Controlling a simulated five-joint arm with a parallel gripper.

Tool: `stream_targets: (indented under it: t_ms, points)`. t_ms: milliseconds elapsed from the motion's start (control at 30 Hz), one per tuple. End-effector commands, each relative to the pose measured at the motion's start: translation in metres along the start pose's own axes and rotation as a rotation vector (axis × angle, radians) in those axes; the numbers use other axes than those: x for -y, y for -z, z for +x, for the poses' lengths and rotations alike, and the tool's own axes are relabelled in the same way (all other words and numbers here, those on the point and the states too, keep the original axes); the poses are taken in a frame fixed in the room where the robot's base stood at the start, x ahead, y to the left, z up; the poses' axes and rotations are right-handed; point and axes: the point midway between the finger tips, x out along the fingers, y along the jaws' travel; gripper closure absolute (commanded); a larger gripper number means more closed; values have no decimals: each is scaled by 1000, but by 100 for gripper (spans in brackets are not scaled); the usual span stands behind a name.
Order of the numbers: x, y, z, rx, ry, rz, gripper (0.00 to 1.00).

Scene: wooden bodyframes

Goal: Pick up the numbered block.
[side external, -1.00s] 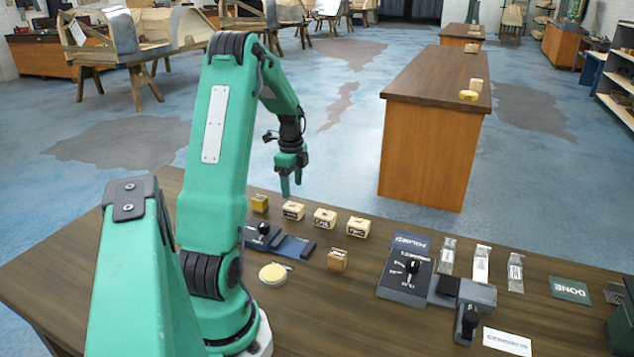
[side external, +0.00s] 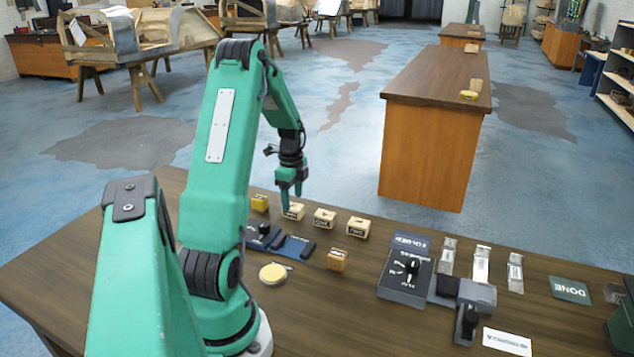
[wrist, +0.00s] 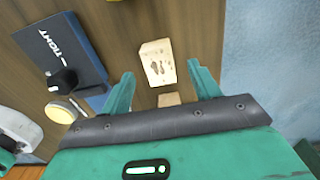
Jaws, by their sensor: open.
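A row of pale wooden blocks with dark markings stands along the far side of the table. A browner marked block (side external: 337,260) sits nearer. The markings are too small to read, so I cannot tell which is the numbered block. My gripper (side external: 291,199) is open and empty, just above the second block. In the wrist view, a marked block (wrist: 157,62) shows between and beyond the fingers (wrist: 163,86); another block (wrist: 168,99) is partly hidden by the gripper body.
A blue board with a black knob (side external: 263,229) and a round yellow-topped piece (side external: 273,273) lie near my arm. A dark dial panel (side external: 405,274), clear packets (side external: 481,264) and a green DONE card (side external: 570,290) are to the right. The table's far edge is close behind the blocks.

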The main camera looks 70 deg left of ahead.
Motion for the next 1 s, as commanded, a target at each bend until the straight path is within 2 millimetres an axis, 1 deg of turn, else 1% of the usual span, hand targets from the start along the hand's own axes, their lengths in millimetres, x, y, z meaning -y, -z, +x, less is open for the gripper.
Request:
stream_targets:
  t_ms: [100,300,433,867,900,967,1000]
  points:
    - [-1,2,15,-1,-4,0,38]
    - [-2,2,35,-1,-3,0,38]
    - [-1,2,39,0,0,0,38]
    - [-1,2,38,0,0,0,38]
    - [-1,2,38,0,0,0,40]
    - [-1,2,38,0,0,0,52]
    - [-1,2,38,0,0,0,60]
